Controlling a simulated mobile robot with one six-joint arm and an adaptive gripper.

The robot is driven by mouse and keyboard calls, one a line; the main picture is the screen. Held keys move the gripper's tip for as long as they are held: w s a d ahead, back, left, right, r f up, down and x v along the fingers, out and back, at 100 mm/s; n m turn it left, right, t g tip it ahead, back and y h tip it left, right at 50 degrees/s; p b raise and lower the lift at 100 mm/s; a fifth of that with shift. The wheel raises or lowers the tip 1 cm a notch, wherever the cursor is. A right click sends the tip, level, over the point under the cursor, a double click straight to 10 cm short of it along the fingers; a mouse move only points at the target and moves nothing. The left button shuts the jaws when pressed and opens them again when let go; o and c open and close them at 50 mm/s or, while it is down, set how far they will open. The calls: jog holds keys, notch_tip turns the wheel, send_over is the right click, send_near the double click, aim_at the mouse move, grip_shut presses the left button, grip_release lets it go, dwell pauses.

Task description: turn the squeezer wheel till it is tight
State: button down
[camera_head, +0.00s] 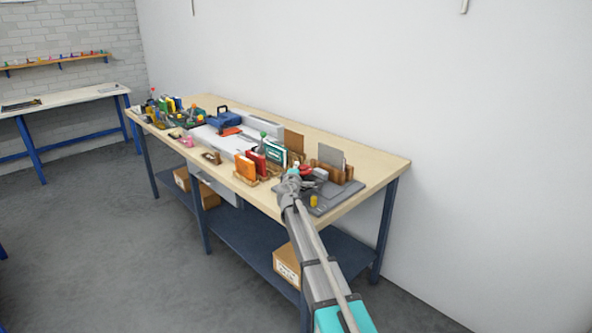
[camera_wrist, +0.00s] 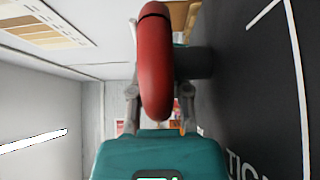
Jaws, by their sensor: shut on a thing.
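The squeezer wheel is a red ring-like wheel (camera_wrist: 155,65), seen nearly edge-on in the middle of the wrist view. A dark grey hub or shaft (camera_wrist: 194,63) joins it on the right in that view. My gripper (camera_wrist: 160,100) is shut on the wheel, with one finger on each side of it. In the head view my gripper (camera_head: 292,182) is at the near right end of the workbench, and a small red part of the wheel (camera_head: 307,170) shows beside it. The finger contact is partly hidden behind the wheel.
The workbench (camera_head: 374,170) has a grey mat (camera_head: 337,194) at its right end, with a yellow piece (camera_head: 313,201) on it. Wooden holders with an orange book (camera_head: 245,167) and a grey board (camera_head: 331,156) stand close by. A blue case (camera_head: 223,118) is farther back.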

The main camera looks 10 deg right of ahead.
jog(key=c, duration=0.9)
grip_release()
jog(key=shift+o, duration=0.2)
jog(key=shift+s, duration=0.1)
jog(key=v, duration=1.2)
